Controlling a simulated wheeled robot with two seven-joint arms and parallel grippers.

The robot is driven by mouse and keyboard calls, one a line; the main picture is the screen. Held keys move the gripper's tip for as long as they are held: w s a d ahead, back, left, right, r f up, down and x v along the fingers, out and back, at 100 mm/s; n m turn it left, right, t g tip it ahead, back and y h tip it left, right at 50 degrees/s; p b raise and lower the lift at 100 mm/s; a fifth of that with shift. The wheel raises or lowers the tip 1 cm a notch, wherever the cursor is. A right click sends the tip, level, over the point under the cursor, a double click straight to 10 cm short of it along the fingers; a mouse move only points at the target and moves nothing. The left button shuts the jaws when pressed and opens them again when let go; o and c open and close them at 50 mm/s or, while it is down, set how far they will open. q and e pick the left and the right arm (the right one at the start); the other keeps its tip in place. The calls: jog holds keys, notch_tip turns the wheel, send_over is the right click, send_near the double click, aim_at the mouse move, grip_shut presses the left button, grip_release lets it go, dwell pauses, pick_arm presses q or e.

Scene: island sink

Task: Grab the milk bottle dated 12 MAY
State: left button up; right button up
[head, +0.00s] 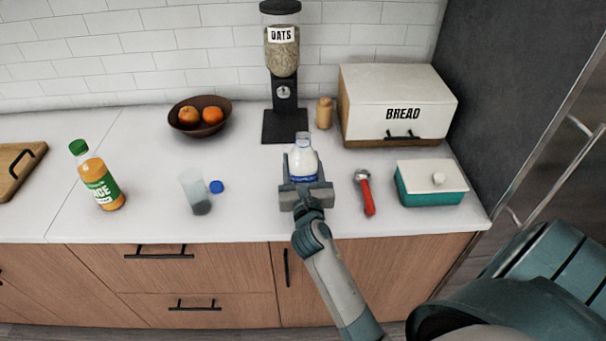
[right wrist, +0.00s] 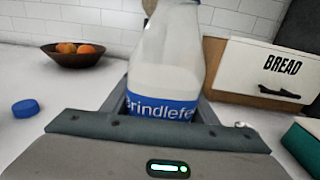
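A milk bottle (head: 302,163) with white contents, a clear neck and a blue label stands upright on the counter. In the right wrist view the bottle (right wrist: 168,65) shows part of a brand name on its label; no date is readable. My right gripper (head: 304,176) reaches in from the front with its fingers on both sides of the bottle's lower part. In the right wrist view the right gripper (right wrist: 162,112) has the bottle between its fingers, but whether they press on it I cannot tell. My left gripper is not in view.
Left of the bottle are a blue cap (head: 217,187), a translucent cup (head: 195,192) and a juice bottle (head: 98,178). To the right are a red-handled tool (head: 367,192), a teal lidded dish (head: 431,188) and the bread box (head: 400,100). An oats dispenser (head: 283,70) stands behind.

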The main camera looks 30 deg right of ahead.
jog(key=shift+r, duration=0.15)
jog(key=s+d+r+b, duration=0.1)
jog(key=s+d+r, duration=0.6)
jog(key=d+r, duration=0.2)
jog(key=shift+s+r, duration=0.2)
jog(key=shift+r, duration=0.7)
